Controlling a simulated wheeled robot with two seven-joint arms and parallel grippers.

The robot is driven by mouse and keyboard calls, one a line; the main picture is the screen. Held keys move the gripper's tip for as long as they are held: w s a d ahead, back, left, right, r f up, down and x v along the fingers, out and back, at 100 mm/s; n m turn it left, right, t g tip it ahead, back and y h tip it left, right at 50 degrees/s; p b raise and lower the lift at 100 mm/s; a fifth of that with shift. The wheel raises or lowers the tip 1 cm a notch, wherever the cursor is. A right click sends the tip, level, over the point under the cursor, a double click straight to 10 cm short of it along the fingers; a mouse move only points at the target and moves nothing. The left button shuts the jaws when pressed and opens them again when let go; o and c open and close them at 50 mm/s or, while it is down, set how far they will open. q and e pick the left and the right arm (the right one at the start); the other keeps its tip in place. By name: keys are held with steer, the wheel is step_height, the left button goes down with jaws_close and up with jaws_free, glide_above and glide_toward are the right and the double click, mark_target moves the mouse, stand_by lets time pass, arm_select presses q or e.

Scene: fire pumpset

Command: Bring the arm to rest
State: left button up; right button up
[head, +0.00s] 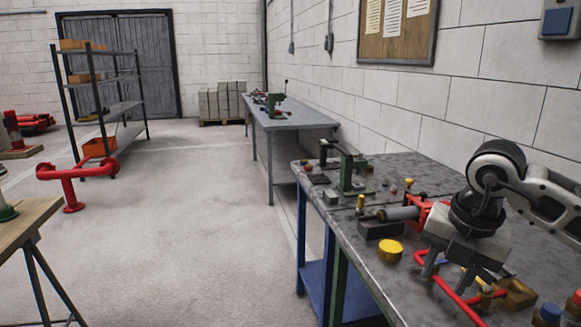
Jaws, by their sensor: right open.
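My right arm (538,190) comes in from the right, over the near workbench (405,175). My right gripper (458,281) points down and is open, with its fingers apart above a thin red bar (447,296) on the bench. I cannot tell whether the fingers touch the bar. My left arm and left gripper are not in view.
Around the gripper are a red vise-like tool (427,213), a yellow round tin (390,250) and a tan tray (516,294). A green press (353,175) stands farther back. A wooden trestle table (30,222) is at left.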

steer(key=s+a+f+n+g+y, duration=0.1)
steer(key=s+a+f+y, duration=0.15)
steer(key=a, duration=0.35)
steer(key=s+a+f+n+g+y, duration=0.1)
steer(key=s+a+n+y, duration=0.1)
steer(key=a+y, duration=0.3)
steer(key=s+a+f+n+g+y, duration=0.1)
steer(key=s+a+f+y, duration=0.1)
steer(key=a, duration=0.4)
steer(key=s+a+r+m+t+y, duration=0.25)
steer(key=a+r+m+y, duration=0.2)
steer(key=a+y, duration=0.5)
steer(key=w+d+f+m+t+h, duration=0.2)
steer(key=d+f+m+t+h, duration=0.3)
steer(key=m+t, duration=0.4)
steer(key=w+d+f+m+t+h, duration=0.3)
steer(key=d+f+m+t+h, duration=0.25)
steer(key=m, duration=0.45)
steer(key=s+d+f+m+g+h, duration=0.2)
steer(key=s+f, duration=0.4)
steer(key=f, duration=0.3)
steer(key=s+d+f+m+g+h, duration=0.2)
steer(key=s+f+m+g+h, duration=0.1)
steer(key=s+f, duration=0.4)
step_height(320, 180, down, 2)
steer(key=shift+d+f+m+g+h, duration=0.1)
steer(key=shift+d+m+g+h, duration=0.2)
steer(key=shift+m+g+h, duration=0.25)
